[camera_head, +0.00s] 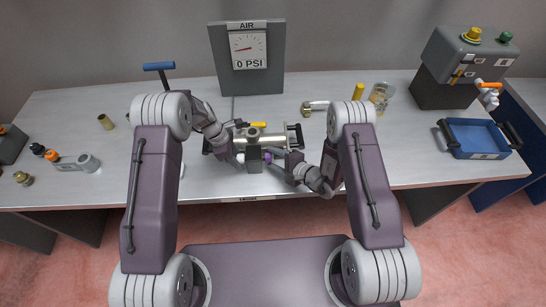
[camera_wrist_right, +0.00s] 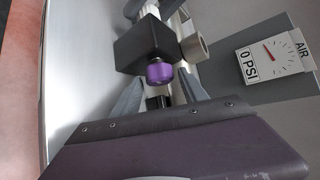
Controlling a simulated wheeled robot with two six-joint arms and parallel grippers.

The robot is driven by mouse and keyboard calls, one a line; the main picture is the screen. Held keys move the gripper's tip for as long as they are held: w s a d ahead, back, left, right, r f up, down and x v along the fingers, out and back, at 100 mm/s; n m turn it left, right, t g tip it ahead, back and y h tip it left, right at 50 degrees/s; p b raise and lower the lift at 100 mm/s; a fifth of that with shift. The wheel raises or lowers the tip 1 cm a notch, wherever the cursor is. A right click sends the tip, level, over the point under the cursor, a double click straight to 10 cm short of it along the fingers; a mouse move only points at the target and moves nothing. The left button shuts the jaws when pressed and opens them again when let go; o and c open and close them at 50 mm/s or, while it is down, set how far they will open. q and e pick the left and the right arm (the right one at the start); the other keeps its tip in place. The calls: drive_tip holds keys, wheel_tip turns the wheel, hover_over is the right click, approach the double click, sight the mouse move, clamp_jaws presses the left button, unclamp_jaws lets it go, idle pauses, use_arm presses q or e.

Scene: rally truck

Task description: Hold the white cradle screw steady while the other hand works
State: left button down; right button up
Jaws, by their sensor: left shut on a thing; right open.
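A silver cylinder (camera_head: 270,141) lies in a dark cradle at the middle of the bench. A dark block (camera_head: 253,157) is at its front, also large in the right wrist view (camera_wrist_right: 146,45). A purple knob (camera_head: 267,158) sticks out of the block's right side; it also shows in the right wrist view (camera_wrist_right: 160,72). The white cradle screw (camera_head: 241,158) is a small pale spot left of the block. My left gripper (camera_head: 238,160) is shut on it, partly hiding it.
A gauge panel (camera_head: 246,60) reading 0 PSI stands behind the cradle. A blue-handled tool (camera_head: 159,67) is at back left. A blue tray (camera_head: 478,138) and a grey machine (camera_head: 462,72) are at right. Small parts lie at far left. Bench left and right of the cradle is mostly clear.

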drive_tip(key=c, duration=1.1)
drive_tip(key=shift+w+r+m+g, duration=0.15)
drive_tip(key=shift+r+m+g, duration=0.15)
drive_tip(key=shift+g, duration=0.2)
drive_tip(key=m+g+h, duration=0.1)
drive_tip(key=g, duration=0.2)
drive_tip(key=shift+w+a, duration=0.1)
drive_tip(key=shift+w, duration=0.05)
drive_tip(key=m+g, duration=0.1)
drive_tip(key=g, duration=0.1)
drive_tip(key=m+g, duration=0.1)
drive_tip(key=g, duration=0.1)
drive_tip(key=shift+w+r, duration=0.1)
drive_tip(key=shift+w, duration=0.2)
drive_tip(key=m+g, duration=0.1)
drive_tip(key=g, duration=0.1)
drive_tip(key=shift+w+g, duration=0.1)
drive_tip(key=shift+g, duration=0.2)
drive_tip(key=o, duration=1.1)
drive_tip(key=shift+v, duration=2.45)
